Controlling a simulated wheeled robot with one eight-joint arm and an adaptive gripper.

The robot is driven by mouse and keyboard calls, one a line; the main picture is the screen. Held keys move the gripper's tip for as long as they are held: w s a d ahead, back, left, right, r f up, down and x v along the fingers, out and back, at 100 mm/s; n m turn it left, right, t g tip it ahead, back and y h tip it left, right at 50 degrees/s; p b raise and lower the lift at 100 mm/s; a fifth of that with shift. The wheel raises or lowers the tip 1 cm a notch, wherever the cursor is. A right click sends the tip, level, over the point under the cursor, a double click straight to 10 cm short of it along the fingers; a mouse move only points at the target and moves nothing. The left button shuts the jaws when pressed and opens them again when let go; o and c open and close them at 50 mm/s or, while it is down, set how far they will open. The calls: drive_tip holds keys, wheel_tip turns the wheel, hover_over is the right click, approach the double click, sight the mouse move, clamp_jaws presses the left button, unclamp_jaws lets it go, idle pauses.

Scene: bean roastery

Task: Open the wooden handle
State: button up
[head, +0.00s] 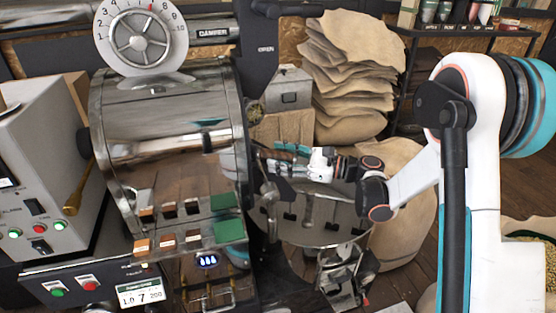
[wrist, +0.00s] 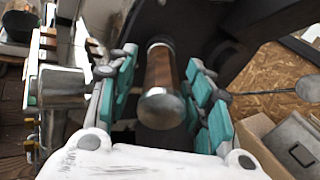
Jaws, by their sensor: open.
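The wooden handle (wrist: 163,72), a brown cylinder with a rounded metal end cap, sits between the teal-padded fingers of my gripper (wrist: 160,85) in the wrist view. The fingers stand open on both sides of it, with a gap to each side. In the head view my gripper (head: 278,157) is at the right side of the front of the roaster drum (head: 165,125), above the round cooling tray (head: 330,225). The wooden handle is not clearly visible there, and its mounting is dark in the wrist view.
Stacked sacks (head: 350,70) stand behind my gripper, with a grey metal box (head: 287,90) nearby. A control cabinet (head: 40,165) stands at the left, and a dial (head: 141,40) tops the drum. A sack of beans (head: 530,235) sits at the lower right.

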drive_tip(key=shift+w+a, duration=0.15)
drive_tip(key=shift+a, duration=0.3)
clamp_jaws()
drive_tip(key=b+v, duration=0.1)
drive_tip(key=v, duration=0.9)
drive_tip(key=shift+d, duration=0.25)
unclamp_jaws()
